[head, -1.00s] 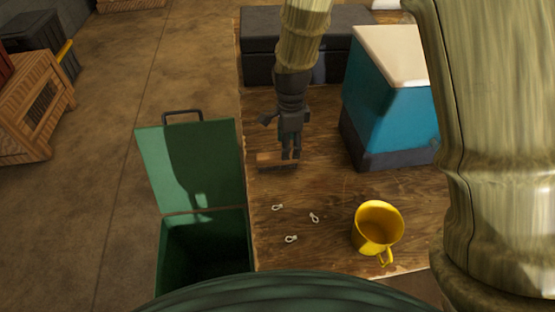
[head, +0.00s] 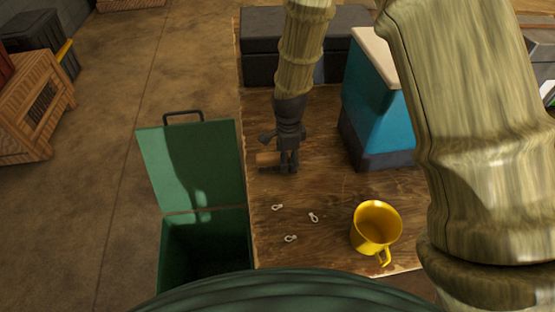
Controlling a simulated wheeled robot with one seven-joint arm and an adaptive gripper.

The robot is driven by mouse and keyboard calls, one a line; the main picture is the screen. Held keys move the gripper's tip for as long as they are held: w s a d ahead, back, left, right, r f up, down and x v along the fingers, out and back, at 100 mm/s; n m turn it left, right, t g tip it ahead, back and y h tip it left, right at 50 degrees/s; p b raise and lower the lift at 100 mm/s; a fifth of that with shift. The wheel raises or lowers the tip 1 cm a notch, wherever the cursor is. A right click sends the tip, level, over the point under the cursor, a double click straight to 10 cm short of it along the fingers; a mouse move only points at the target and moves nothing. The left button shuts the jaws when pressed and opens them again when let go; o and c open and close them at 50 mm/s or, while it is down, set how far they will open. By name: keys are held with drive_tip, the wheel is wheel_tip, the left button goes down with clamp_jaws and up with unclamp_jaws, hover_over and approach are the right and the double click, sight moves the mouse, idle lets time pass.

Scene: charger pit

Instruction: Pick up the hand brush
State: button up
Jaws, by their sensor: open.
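A small brown wooden piece, which looks like the hand brush (head: 266,158), lies on the wooden table near its left edge. Only its left end shows; the rest is hidden behind my gripper. My dark gripper (head: 288,171) points down over the brush, with its fingers open. I cannot tell from this view how far above the brush the fingertips are or whether they touch it.
A yellow mug (head: 377,226) and several small pale rings (head: 313,217) are on the table (head: 330,190) in front. A blue cooler (head: 373,115) stands to the right, a dark case (head: 262,62) behind. An open green bin (head: 194,170) stands left of the table.

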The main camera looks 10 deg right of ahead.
drive_tip(key=c, duration=1.2)
drive_tip(key=shift+r, duration=0.1)
drive_tip(key=shift+r, duration=0.5)
drive_tip(key=shift+s+r+b, duration=0.2)
drive_tip(key=shift+r+b, duration=0.25)
drive_tip(key=shift+r, duration=0.75)
drive_tip(key=s, duration=0.5)
drive_tip(key=s+r+b, duration=0.1)
drive_tip(key=s, duration=0.9)
drive_tip(key=shift+s+a+r+b, duration=0.2)
drive_tip(key=shift+s+a+b, duration=0.1)
drive_tip(key=shift+b, duration=0.05)
